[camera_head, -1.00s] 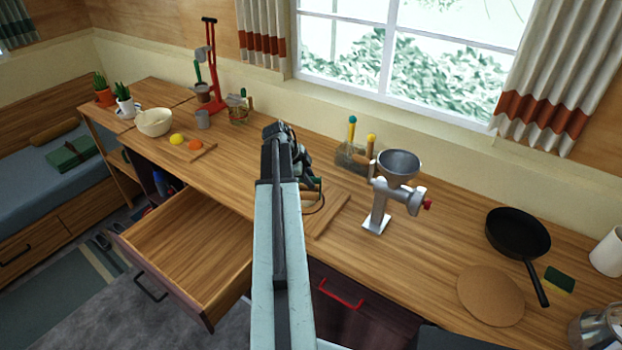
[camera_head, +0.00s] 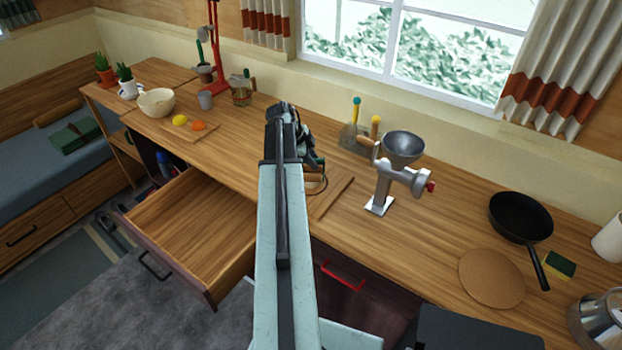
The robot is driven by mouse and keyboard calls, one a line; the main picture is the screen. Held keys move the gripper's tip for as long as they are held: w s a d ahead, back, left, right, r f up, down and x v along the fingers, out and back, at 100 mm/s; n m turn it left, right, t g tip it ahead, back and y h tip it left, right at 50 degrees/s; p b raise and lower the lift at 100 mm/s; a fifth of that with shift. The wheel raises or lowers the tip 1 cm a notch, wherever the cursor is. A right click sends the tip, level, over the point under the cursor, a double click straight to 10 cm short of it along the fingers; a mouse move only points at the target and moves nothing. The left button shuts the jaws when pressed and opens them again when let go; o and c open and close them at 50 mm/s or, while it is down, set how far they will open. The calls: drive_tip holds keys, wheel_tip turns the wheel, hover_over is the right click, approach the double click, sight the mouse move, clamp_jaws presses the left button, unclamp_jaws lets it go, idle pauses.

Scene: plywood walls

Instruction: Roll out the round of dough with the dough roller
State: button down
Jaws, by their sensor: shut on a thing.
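My gripper (camera_head: 305,158) is at the end of my arm, low over the worktop at the left end of a wooden board (camera_head: 334,193). My arm and wrist cover the jaws and much of the board. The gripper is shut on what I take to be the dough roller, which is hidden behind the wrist. The round of dough does not show; the arm hides the left part of the board.
A metal grinder (camera_head: 388,175) stands close right of the board. A utensil holder (camera_head: 355,138) is behind it. An open drawer (camera_head: 195,232) juts out at left. A black pan (camera_head: 520,217) and a round cork mat (camera_head: 491,279) lie at right.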

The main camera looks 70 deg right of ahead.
drive_tip(key=shift+w+d, duration=0.1)
drive_tip(key=shift+d, duration=0.25)
drive_tip(key=shift+r, duration=0.1)
drive_tip(key=shift+a, duration=0.1)
